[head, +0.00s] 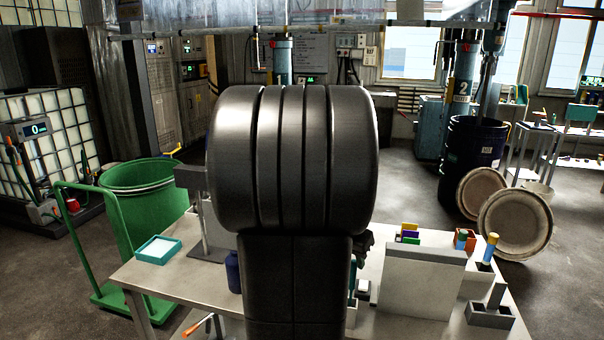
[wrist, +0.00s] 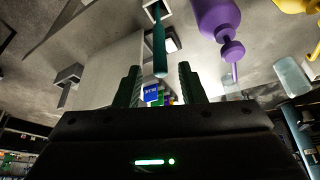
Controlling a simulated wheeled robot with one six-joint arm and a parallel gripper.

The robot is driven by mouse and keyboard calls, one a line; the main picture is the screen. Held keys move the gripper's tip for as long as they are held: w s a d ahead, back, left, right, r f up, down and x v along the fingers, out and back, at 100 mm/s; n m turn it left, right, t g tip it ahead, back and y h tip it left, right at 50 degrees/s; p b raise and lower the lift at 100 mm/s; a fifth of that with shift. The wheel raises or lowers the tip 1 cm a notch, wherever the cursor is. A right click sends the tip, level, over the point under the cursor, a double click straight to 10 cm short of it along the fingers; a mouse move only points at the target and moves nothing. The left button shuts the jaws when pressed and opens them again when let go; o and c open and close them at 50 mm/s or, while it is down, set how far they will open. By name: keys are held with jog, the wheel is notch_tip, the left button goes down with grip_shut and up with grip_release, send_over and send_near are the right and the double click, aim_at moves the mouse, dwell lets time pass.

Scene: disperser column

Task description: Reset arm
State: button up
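My arm fills the middle of the head view and hides most of my gripper. In the wrist view my gripper (wrist: 159,70) shows two dark ribbed fingers standing apart, with no object clearly held between them. A teal rod-like handle (wrist: 160,50) lies beyond the fingertips, in line with the gap, with its far end at a small pale holder. I cannot tell its exact distance from the fingers.
The table (head: 140,268) carries a teal tray (head: 158,249), a dark blue bottle (head: 233,272), a grey box (head: 420,285) and a grey holder (head: 490,315). A purple bottle (wrist: 215,18) shows in the wrist view. A green drum (head: 145,190) stands left.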

jog(key=x, duration=0.8)
jog(key=shift+s, duration=0.1)
jog(key=shift+r, duration=1.05)
